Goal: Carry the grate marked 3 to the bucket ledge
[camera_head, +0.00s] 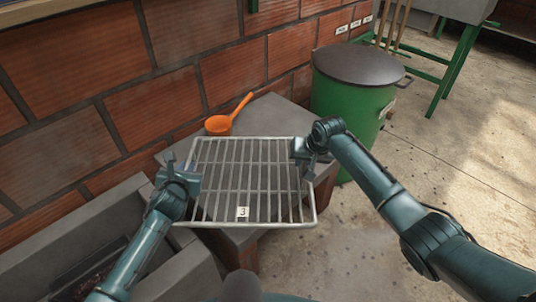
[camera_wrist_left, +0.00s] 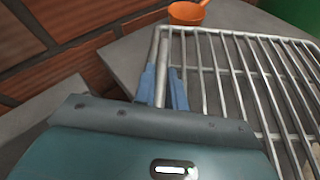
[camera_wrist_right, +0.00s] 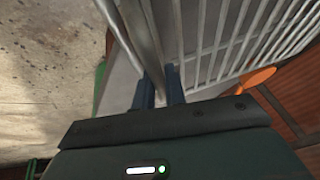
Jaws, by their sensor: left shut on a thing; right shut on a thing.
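The metal grate (camera_head: 257,207) with the white tag marked 3 (camera_head: 242,212) is in the middle of the head view, over a grey stone ledge (camera_head: 270,112). I cannot tell whether it touches the ledge. My left gripper (camera_head: 182,175) is shut on the grate's left side bar, and the bar shows between its fingers in the left wrist view (camera_wrist_left: 161,88). My right gripper (camera_head: 303,154) is shut on the grate's right side bar, also seen in the right wrist view (camera_wrist_right: 160,90). No bucket is clearly identifiable.
An orange ladle (camera_head: 225,122) lies on the ledge behind the grate. A green drum with a dark lid (camera_head: 345,95) stands at the back right. A brick wall (camera_head: 110,130) runs behind. A grey trough (camera_head: 110,240) is at lower left. Concrete floor at right is open.

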